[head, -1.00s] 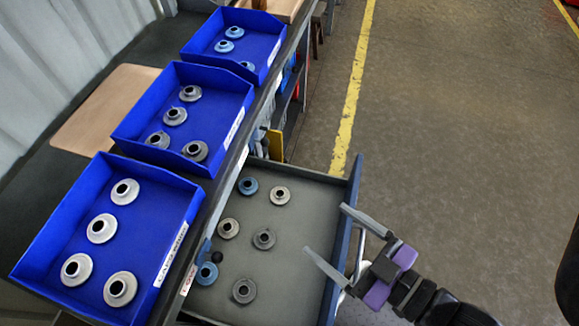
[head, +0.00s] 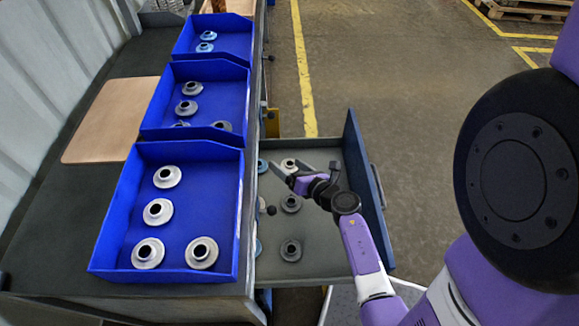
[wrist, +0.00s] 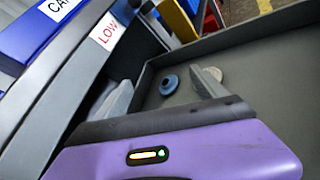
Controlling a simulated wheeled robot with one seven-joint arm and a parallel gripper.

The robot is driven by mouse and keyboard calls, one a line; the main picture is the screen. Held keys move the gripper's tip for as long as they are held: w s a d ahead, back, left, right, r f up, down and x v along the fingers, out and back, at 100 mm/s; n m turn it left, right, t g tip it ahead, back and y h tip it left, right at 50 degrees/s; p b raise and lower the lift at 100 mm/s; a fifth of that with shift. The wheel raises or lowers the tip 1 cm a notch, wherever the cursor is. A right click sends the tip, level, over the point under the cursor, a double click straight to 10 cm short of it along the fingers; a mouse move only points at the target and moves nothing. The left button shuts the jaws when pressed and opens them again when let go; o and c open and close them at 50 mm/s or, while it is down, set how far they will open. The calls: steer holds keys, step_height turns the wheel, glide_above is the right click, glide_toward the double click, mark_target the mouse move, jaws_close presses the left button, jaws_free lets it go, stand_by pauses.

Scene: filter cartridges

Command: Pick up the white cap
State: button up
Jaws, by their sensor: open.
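A white, slightly cream cap (head: 289,163) lies in the open grey drawer, near its far end. In the wrist view, the white cap (wrist: 215,74) shows partly behind my right finger. My gripper (head: 291,172) is open and empty over the drawer, its fingers reaching toward the far left part. In the wrist view, my gripper (wrist: 160,88) has its fingers spread wide apart, one near the drawer's left side. A blue cap (wrist: 169,84) shows between the fingers, beyond the tips. I cannot tell how high the fingers are above the drawer floor.
Grey caps (head: 291,250) lie nearer in the drawer (head: 335,262). Three blue bins stand in a row on the bench to the left; the nearest bin (head: 205,222) holds several pale caps. The drawer's right wall (head: 366,195) stands up beside my arm.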

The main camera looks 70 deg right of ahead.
mark_target(290, 163)
steer(key=d+f+n, duration=0.1)
steer(key=f, duration=0.1)
steer(key=s+d+f+n+g, duration=0.1)
steer(key=f+n, duration=0.1)
steer(key=s+d+f+n+g, duration=0.1)
steer(key=f+n, duration=0.1)
steer(key=shift+d+y, duration=0.25)
steer(key=shift+y, duration=0.15)
steer(key=shift+d+f, duration=0.2)
steer(key=shift+f, duration=0.05)
steer(key=x, duration=0.2)
steer(key=b+x, duration=0.1)
steer(key=x, duration=0.2)
steer(key=b+x, duration=0.1)
steer(key=x, duration=0.1)
steer(key=shift+s+d+f, duration=0.25)
steer(key=shift+d+f, duration=0.1)
steer(key=shift+d, duration=0.1)
steer(key=c, duration=1.4)
